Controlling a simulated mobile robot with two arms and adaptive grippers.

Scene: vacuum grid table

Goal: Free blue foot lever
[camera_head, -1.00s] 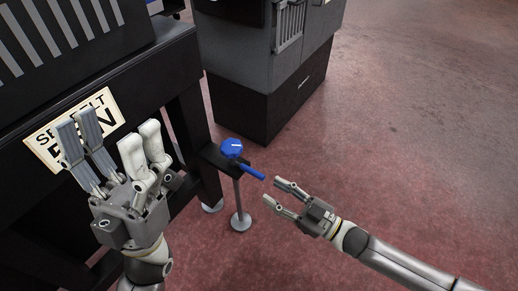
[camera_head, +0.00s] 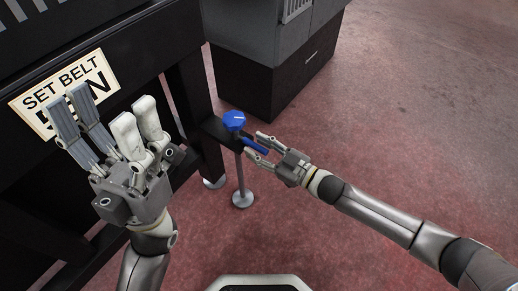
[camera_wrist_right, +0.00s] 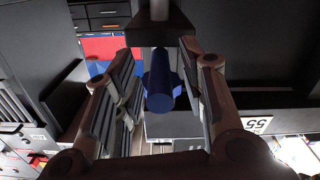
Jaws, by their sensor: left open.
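The blue lever (camera_head: 256,147) sticks out from a black bracket at the table's corner, below a blue knob (camera_head: 234,120) with a white mark. My right gripper (camera_head: 252,145) is open at the lever, with one finger on either side. In the right wrist view the lever (camera_wrist_right: 160,92) shows its round end between the open fingers (camera_wrist_right: 158,62), with gaps on both sides. My left gripper (camera_head: 112,118) is open and empty, in front of the table's sign at left. The lever's inner end is partly hidden.
A black table frame (camera_head: 130,60) with a "SET BELT" sign (camera_head: 66,90) stands at left. A thin metal post with a round foot (camera_head: 243,199) stands below the bracket. A dark cabinet (camera_head: 265,75) is behind. The red floor (camera_head: 420,130) at right is clear.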

